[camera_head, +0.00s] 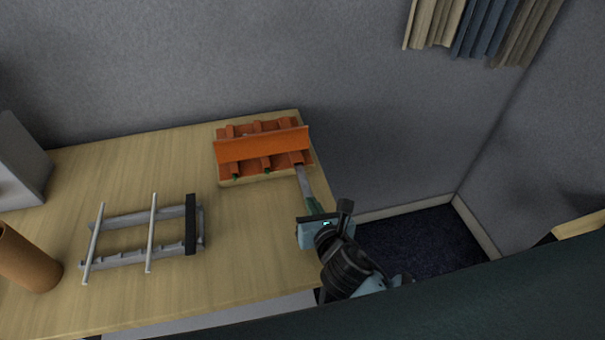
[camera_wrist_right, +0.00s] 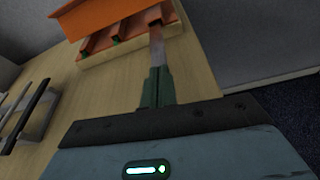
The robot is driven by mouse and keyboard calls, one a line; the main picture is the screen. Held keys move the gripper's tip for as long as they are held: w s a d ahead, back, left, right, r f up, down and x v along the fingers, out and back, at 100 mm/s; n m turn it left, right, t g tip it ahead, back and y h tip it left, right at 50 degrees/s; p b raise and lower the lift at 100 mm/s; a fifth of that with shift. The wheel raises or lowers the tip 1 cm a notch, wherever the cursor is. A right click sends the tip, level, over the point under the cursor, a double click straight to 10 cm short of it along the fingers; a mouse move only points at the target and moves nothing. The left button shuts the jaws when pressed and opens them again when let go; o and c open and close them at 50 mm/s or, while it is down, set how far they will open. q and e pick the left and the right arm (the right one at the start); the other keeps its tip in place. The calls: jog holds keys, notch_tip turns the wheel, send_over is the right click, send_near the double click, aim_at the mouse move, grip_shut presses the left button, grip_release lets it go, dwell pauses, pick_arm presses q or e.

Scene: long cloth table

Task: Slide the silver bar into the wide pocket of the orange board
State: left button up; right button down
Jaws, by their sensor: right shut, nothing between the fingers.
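The orange board (camera_head: 230,165) lies near the back right corner of the table, with raised ribs and an orange cover plate across its middle. The silver bar (camera_head: 305,182) sticks out of the board's rightmost channel toward my right gripper (camera_head: 313,203). In the right wrist view the bar (camera_wrist_right: 157,48) runs from the closed green fingers (camera_wrist_right: 157,76) to the board (camera_wrist_right: 92,53). The right gripper is shut, with its fingertips at the bar's near end; whether they touch it is unclear. The bar's far end is hidden in the board. My left gripper is not in view.
A grey rack (camera_head: 120,220) with two thin rods and a dark end block (camera_head: 194,225) stands on the table (camera_head: 240,250) at left. A brown cylinder (camera_head: 25,258) and a grey box (camera_head: 20,160) are farther left. The table is clear between rack and board.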

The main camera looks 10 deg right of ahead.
aim_at(306, 186)
jog(key=shift+x, duration=1.45)
jog(key=shift+w+d, duration=0.15)
jog(key=shift+w+r, duration=0.15)
jog(key=shift+w, duration=0.1)
jog(key=shift+w+r, duration=0.1)
jog(key=shift+w, duration=0.1)
jog(key=shift+w+a+r, duration=0.1)
jog(key=shift+w+r, duration=0.05)
jog(key=shift+w, duration=1.25)
jog(key=shift+w+a+r, duration=0.1)
jog(key=shift+w, duration=1.3)
dwell(0.6)
jog(key=shift+s, duration=0.15)
jog(key=shift+s+d+f, duration=0.1)
jog(key=shift+s+f, duration=0.1)
jog(key=shift+s, duration=1.5)
jog(key=shift+v, duration=3.7)
jog(key=shift+r, duration=0.1)
